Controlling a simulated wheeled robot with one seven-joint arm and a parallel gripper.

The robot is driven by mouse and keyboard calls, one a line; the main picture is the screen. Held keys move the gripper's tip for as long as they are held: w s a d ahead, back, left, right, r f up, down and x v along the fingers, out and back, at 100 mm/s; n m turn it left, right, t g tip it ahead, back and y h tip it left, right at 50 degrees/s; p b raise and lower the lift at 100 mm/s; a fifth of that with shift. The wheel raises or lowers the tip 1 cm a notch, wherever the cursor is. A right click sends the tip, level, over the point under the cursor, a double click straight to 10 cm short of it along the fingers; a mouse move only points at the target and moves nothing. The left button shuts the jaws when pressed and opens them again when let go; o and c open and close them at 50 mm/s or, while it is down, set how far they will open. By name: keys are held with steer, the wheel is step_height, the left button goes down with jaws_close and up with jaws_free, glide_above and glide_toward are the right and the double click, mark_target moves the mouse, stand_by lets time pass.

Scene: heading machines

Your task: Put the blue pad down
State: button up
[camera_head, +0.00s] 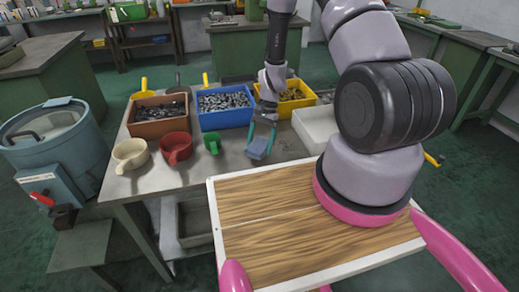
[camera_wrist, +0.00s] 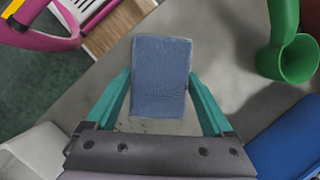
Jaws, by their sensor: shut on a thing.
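The blue pad (camera_head: 259,147) is a small, flat, blue rectangle in the head view. It also shows in the wrist view (camera_wrist: 161,76), between the two teal fingers. My gripper (camera_head: 263,138) is shut on the pad's two sides, near the front part of the grey metal table (camera_head: 240,172). In the wrist view my gripper (camera_wrist: 160,98) has one finger on each side of the pad. I cannot tell whether the pad touches the table top.
A green scoop (camera_head: 212,142), a red pot (camera_head: 176,148) and a cream pot (camera_head: 130,154) stand left of the pad. Behind are an orange bin (camera_head: 158,128), a blue bin (camera_head: 226,118) and a yellow bin (camera_head: 302,102). A white bin (camera_head: 312,128) stands right. Bare table surrounds the pad.

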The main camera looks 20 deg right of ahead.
mark_target(261, 150)
step_height(261, 150, down, 2)
steer(key=shift+f, duration=0.25)
steer(key=shift+s+f, duration=0.15)
steer(key=shift+f, duration=0.2)
steer(key=o, duration=0.9)
steer(key=shift+d, duration=0.1)
steer(key=shift+s, duration=0.1)
steer(key=v, duration=1.3)
